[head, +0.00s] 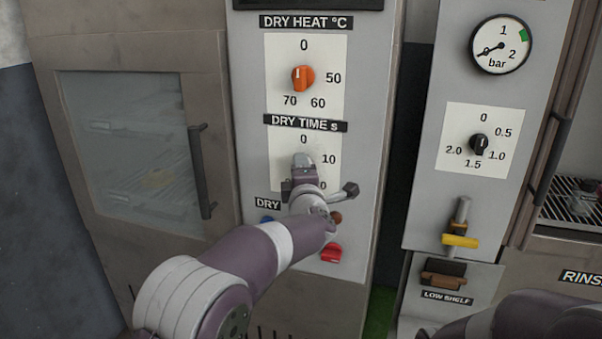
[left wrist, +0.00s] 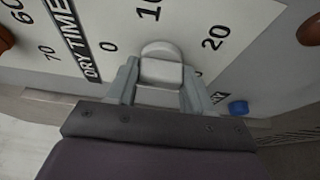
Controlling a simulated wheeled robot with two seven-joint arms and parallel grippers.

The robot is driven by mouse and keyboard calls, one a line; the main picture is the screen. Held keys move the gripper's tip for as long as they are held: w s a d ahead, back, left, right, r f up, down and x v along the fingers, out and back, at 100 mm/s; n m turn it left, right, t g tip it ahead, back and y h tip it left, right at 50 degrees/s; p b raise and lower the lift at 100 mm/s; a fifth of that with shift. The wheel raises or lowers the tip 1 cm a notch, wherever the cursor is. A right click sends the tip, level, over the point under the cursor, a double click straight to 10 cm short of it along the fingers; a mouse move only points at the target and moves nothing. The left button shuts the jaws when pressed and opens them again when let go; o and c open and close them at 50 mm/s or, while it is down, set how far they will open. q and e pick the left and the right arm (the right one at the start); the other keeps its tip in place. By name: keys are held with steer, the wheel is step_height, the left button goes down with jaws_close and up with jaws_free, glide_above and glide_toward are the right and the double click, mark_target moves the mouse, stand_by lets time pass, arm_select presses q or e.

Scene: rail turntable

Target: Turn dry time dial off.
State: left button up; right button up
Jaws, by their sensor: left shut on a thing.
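The dry time dial (head: 301,159) is a pale grey knob on a white plate under the "DRY TIME s" label, with 0 above it and 10 to its right. My left gripper (head: 304,172) covers its lower part and the lower numbers. In the left wrist view my left gripper (left wrist: 160,88) has one finger on each side of the dial (left wrist: 161,70) and is shut on it. The 0, 10 and 20 marks show around it there. I cannot tell which mark the dial points at. My right gripper is out of view; only part of my right arm shows at lower right.
The orange dry heat dial (head: 303,78) is above. A red knob (head: 331,253) and a blue button (head: 267,219) sit below, partly behind my arm. The right-hand panel has a black dial (head: 479,144), a gauge (head: 500,45) and a yellow-handled valve (head: 460,241).

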arm_select(q)
steer(key=shift+f, duration=0.1)
steer(key=o, duration=1)
steer(key=shift+o, duration=0.2)
steer(key=s+d+b, duration=0.1)
steer(key=s, duration=1.1)
steer(key=shift+s, duration=0.3)
